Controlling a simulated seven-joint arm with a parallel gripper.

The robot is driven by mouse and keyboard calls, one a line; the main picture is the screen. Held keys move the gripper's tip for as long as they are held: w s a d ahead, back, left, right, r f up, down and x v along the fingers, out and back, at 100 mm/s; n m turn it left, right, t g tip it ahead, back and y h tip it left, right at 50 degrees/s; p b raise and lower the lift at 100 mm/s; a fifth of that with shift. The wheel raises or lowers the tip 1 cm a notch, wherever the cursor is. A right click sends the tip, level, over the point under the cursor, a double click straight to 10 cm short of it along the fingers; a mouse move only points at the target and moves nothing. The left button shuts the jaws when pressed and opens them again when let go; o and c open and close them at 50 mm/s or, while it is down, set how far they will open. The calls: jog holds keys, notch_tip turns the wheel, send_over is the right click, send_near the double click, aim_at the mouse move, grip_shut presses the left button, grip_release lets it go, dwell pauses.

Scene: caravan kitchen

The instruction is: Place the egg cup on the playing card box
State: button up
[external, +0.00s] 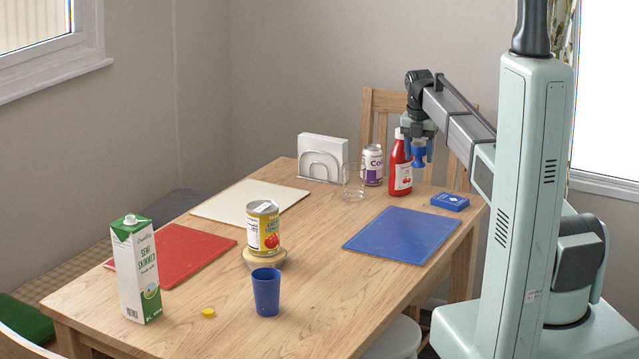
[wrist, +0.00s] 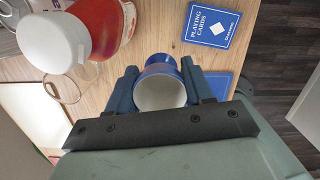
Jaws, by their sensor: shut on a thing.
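My gripper (external: 418,150) is shut on the blue egg cup (external: 419,159) and holds it in the air above the table's far right part. In the wrist view the egg cup (wrist: 160,88) is between the two fingers, its white inside facing the camera. The blue playing card box (external: 450,202) lies flat near the table's right edge, lower than the egg cup and to its right in the external view. In the wrist view the playing card box (wrist: 212,25) is beyond the egg cup, up and to the right, apart from it.
A red ketchup bottle (external: 401,165) stands close beside my gripper, with a can (external: 372,165) and a clear glass (external: 353,181) left of it. A blue mat (external: 402,235) lies in front. A napkin holder (external: 320,163), carton (external: 136,268), blue cup (external: 266,292) and stacked tin (external: 263,229) stand farther away.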

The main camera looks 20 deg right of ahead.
jog(key=r+m, duration=0.1)
jog(key=m, duration=0.1)
send_over(451, 198)
jog(key=shift+s+a+f+m+g, duration=0.15)
jog(key=shift+m+g, duration=0.15)
jog(key=shift+m, duration=0.5)
jog(key=shift+f, duration=4.85)
jog(key=shift+f, duration=0.1)
jog(key=o, duration=1.1)
jog(key=shift+c, duration=0.2)
notch_tip(451, 198, up, 12)
jog(key=a, duration=0.1)
jog(key=shift+s, duration=0.4)
